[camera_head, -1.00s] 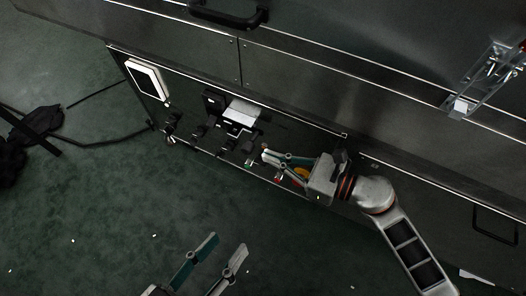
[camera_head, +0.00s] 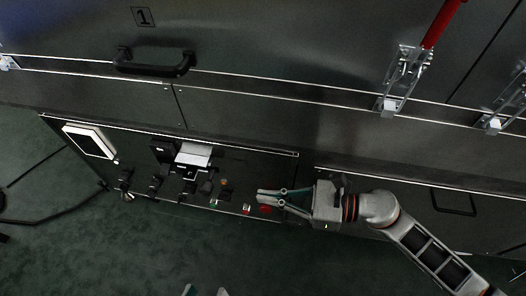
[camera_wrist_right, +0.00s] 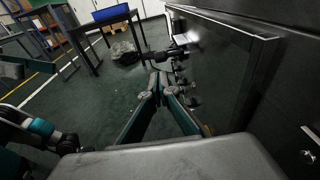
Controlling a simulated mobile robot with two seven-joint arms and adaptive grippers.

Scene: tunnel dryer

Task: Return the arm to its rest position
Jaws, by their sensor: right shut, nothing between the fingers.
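My right gripper (camera_head: 259,195) reaches in from the right in the head view, in front of the right part of the dryer's control panel (camera_head: 270,168). Its fingers are together and hold nothing. In the right wrist view its fingertips (camera_wrist_right: 159,84) meet beside the panel's row of controls. A red button (camera_head: 265,210) shows just below the fingers in the head view; I cannot tell whether they touch it.
The panel carries a white-framed screen (camera_head: 90,141), several dark knobs and small buttons. A black handle (camera_head: 154,62) and metal latches (camera_head: 404,78) sit on the dryer above. Green floor is open below.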

